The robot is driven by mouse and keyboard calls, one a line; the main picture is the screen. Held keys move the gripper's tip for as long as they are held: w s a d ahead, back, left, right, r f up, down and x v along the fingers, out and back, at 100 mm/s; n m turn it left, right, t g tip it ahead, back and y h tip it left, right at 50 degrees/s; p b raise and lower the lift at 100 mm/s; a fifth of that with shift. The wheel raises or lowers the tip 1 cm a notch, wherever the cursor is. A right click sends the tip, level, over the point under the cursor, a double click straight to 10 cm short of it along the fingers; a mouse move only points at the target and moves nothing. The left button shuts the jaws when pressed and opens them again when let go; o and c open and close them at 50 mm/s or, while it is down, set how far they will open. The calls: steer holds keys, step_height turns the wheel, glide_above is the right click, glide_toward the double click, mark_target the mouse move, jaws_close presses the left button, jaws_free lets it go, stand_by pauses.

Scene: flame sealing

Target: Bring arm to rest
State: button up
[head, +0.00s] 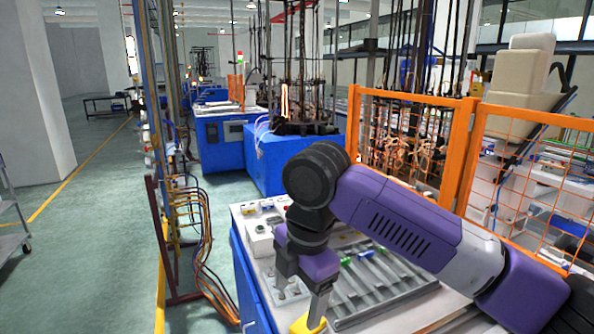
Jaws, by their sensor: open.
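My arm, purple with dark joints, reaches in from the lower right in the head view. My gripper (300,290) hangs downward over the left part of a work table (243,212). Its jaws are open, with one finger on each side of a gap and nothing visible between them. One finger is near a yellow piece (308,324) at the bottom edge of the picture; whether they touch, I cannot tell. The arm hides the right part of the table.
An orange mesh fence (463,150) stands behind the table. Blue machines (268,155) stand farther back. Cables (200,260) hang at the left, beside open floor (90,260).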

steer(key=w+a+r+m+t+y+b, duration=0.1)
steer(key=a+r+m+t+y, duration=0.3)
steer(key=a+y, duration=0.3)
steer(key=w+a+r+m+t+y+b, duration=0.1)
steer(key=a+r+m+t+y, duration=0.35)
steer(key=a, duration=0.35)
steer(key=s+d+f+m+t+h+b, duration=0.1)
steer(key=s+d+f+m+t+h, duration=0.25)
steer(key=s+d+f+m, duration=0.35)
steer(key=s+d+f+m+t+h+b, duration=0.25)
steer(key=d+m+t, duration=0.2)
steer(key=d, duration=0.45)
steer(key=s+d+f+m+t+h, duration=0.3)
steer(key=s+d+f+m, duration=0.2)
steer(key=d+m, duration=0.2)
steer(key=s+d+f+g+h+b, duration=0.1)
steer(key=s+d+f, duration=0.3)
steer(key=s, duration=0.5)
steer(key=s+d+f+n+g+h+b, duration=0.1)
steer(key=s+d+f+g+b, duration=0.1)
steer(key=s+f, duration=0.5)
steer(key=s+d+f+g+h+b, duration=0.1)
steer(key=s+d+f+g, duration=0.2)
steer(key=s, duration=0.9)
step_height(320, 180, down, 3)
steer(key=d, duration=0.2)
steer(key=shift+s+d+f+n+h, duration=0.2)
steer(key=shift+s+d+n+h, duration=0.1)
steer(key=shift+d+h, duration=0.1)
